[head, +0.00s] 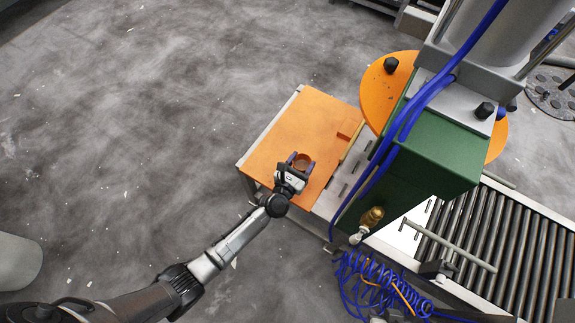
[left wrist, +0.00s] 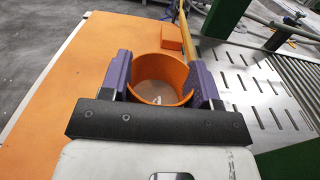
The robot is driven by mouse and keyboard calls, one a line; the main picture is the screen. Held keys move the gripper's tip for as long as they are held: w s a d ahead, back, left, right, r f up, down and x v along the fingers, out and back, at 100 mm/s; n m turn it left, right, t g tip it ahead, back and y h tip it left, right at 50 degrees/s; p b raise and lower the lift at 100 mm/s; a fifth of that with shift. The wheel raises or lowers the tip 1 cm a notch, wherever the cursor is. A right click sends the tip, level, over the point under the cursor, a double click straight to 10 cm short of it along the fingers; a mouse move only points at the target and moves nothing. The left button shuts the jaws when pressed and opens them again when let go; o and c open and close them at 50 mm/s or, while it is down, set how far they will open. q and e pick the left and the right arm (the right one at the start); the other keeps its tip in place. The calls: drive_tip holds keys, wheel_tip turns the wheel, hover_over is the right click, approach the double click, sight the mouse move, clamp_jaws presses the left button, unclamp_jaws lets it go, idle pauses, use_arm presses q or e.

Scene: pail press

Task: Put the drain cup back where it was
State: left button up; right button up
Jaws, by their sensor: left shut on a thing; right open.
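The drain cup (left wrist: 161,73) is an orange, open-topped cup with a brownish inside. In the head view the cup (head: 302,160) is over the orange table top, near its right edge. My left gripper (head: 299,166) is shut on it, with the purple fingers on opposite sides of the cup. The left gripper (left wrist: 162,85) also shows in the left wrist view. The cup looks upright. I cannot tell whether its bottom touches the table. My right gripper is not in view.
The orange table top (head: 290,125) is mostly bare, with a small orange block (head: 350,129) at its right. A green press body (head: 435,150) with blue hoses stands to the right. A roller conveyor (head: 500,245) runs at lower right. Coiled blue hose (head: 375,285) lies below.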

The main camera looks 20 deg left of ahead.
use_arm(q)
drive_tip(key=a+f+b, duration=0.1)
drive_tip(key=a, duration=0.1)
drive_tip(key=w+a+f+b, duration=0.1)
drive_tip(key=a, duration=0.1)
drive_tip(key=w+a+f, duration=0.1)
drive_tip(key=shift+w+a+f+b, duration=0.2)
drive_tip(key=shift+a+f+b, duration=0.2)
wheel_tip(320, 180, down, 4)
drive_tip(key=b, duration=0.2)
drive_tip(key=shift+b, duration=0.4)
drive_tip(key=shift+f, duration=0.25)
drive_tip(key=o, duration=1)
drive_tip(key=shift+r, duration=0.1)
